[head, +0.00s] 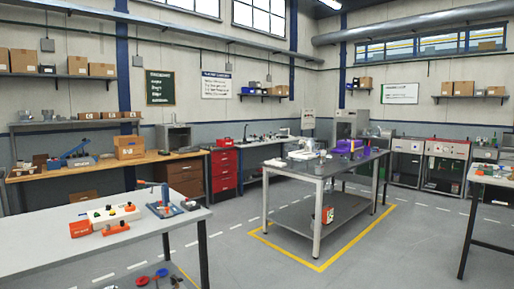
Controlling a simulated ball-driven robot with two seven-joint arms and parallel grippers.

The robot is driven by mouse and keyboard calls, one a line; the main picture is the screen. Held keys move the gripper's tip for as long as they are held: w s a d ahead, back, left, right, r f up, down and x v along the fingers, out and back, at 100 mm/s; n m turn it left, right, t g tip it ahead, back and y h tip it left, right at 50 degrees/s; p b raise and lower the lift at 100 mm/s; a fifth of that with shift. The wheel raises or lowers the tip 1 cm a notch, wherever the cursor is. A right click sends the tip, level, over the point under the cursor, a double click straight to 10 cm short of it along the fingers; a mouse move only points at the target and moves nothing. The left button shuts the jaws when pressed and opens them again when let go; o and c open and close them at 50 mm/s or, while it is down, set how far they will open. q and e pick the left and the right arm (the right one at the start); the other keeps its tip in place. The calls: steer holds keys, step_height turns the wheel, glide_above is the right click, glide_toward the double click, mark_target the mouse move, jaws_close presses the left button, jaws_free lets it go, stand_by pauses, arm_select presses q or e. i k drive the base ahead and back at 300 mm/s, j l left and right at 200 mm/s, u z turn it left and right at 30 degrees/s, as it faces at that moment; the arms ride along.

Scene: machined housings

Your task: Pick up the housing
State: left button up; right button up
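I cannot single out the housing for sure at this distance. Several small pale grey parts (305,154), possibly machined housings, sit on the dark top of the middle table (335,165). A purple container (349,147) stands beside them to the right, and what lies in it is too small to tell. Neither of my grippers is in view.
A grey table (50,235) at the front left carries a white block with orange parts (113,215) and a blue tool (166,209). Yellow floor lines surround the middle table. Another table (493,177) stands at the right edge. Grey floor (235,245) lies free between the tables.

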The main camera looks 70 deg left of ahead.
mark_target(310, 146)
steer(key=u, duration=2)
